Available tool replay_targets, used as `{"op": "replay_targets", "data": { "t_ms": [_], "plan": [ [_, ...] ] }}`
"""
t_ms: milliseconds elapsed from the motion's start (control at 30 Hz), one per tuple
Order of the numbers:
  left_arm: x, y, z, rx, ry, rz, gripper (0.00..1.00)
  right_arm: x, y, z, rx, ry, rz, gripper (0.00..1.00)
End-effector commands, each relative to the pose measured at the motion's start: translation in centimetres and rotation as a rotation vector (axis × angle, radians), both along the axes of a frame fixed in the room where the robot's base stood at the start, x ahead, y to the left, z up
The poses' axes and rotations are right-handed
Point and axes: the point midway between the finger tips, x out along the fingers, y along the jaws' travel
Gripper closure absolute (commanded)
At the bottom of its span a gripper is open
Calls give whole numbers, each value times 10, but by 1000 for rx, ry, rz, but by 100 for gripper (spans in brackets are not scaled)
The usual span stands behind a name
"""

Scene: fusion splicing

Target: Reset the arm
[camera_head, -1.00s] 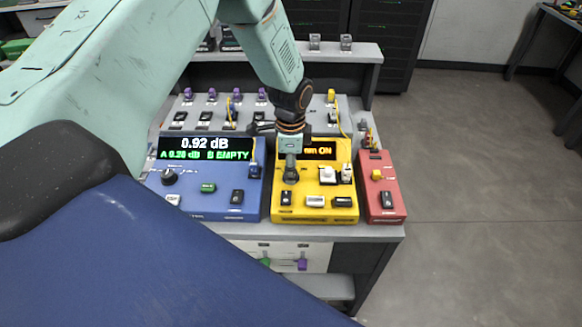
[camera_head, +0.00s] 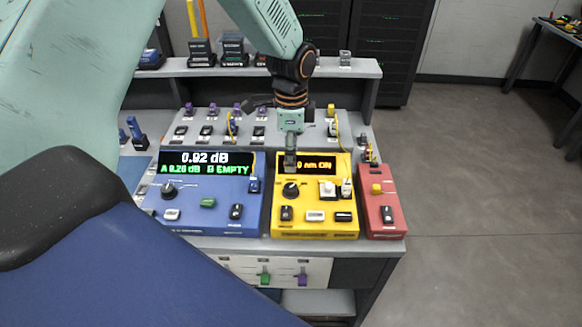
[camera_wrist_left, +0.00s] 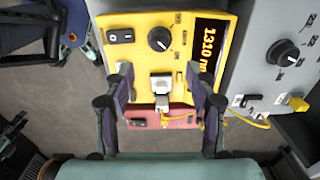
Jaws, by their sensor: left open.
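My left arm (camera_head: 262,25) reaches in from the upper left in the head view. Its left gripper (camera_head: 290,160) points down above the yellow box (camera_head: 314,228), in front of its display and behind its black knob (camera_head: 291,190). In the left wrist view the two dark fingers of the left gripper (camera_wrist_left: 160,78) are spread apart over the yellow box (camera_wrist_left: 140,48), with nothing held between them. The display (camera_wrist_left: 208,45) reads 1310 nm there. My right gripper is in neither view.
The blue box (camera_head: 215,221) reads 0.92 dB and stands left of the yellow box. The red box (camera_head: 384,210) stands to its right. A grey panel with switches and yellow cables (camera_head: 335,125) lies behind. Floor (camera_head: 480,180) right of the bench is clear.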

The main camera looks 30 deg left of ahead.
Motion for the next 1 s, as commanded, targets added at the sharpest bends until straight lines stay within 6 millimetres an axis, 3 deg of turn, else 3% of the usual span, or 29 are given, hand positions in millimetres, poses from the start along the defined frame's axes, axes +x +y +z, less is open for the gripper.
{"op": "replay_targets", "data": {
  "t_ms": [233,1000],
  "plan": [
    [0,0,18,0,0,0,44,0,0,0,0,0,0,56],
    [-2,0,19,0,0,0,44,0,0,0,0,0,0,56]
  ]
}}
